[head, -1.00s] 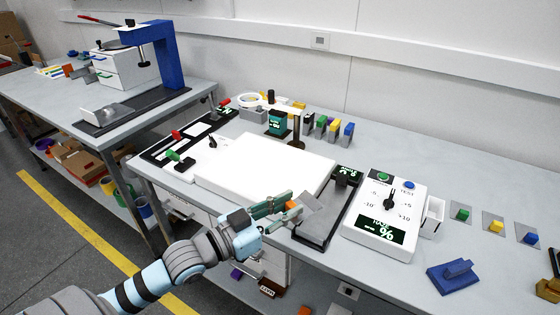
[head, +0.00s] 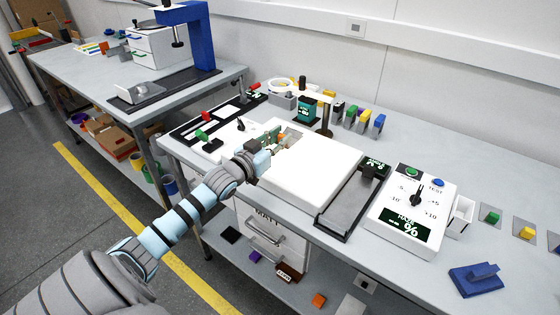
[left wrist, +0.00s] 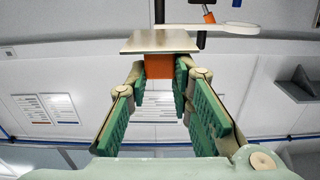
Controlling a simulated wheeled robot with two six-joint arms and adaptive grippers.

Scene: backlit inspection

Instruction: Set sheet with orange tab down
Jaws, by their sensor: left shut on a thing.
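My left gripper (head: 274,144) is over the left part of the white light panel (head: 315,168) in the head view. It is shut on the orange tab (left wrist: 158,66) of the sheet, which sits between the green fingers in the left wrist view. The sheet (left wrist: 160,41) shows there as a pale flat plate beyond the fingertips. In the head view the sheet (head: 292,138) is a small greyish piece above the panel. I cannot tell whether it touches the panel. My right gripper is not in view.
A dark tray (head: 347,213) lies right of the panel, beside a white control box (head: 411,208) with a dial. A post with a ring magnifier (head: 326,118) and several coloured blocks stand behind the panel. A black-framed strip (head: 215,118) lies to the left.

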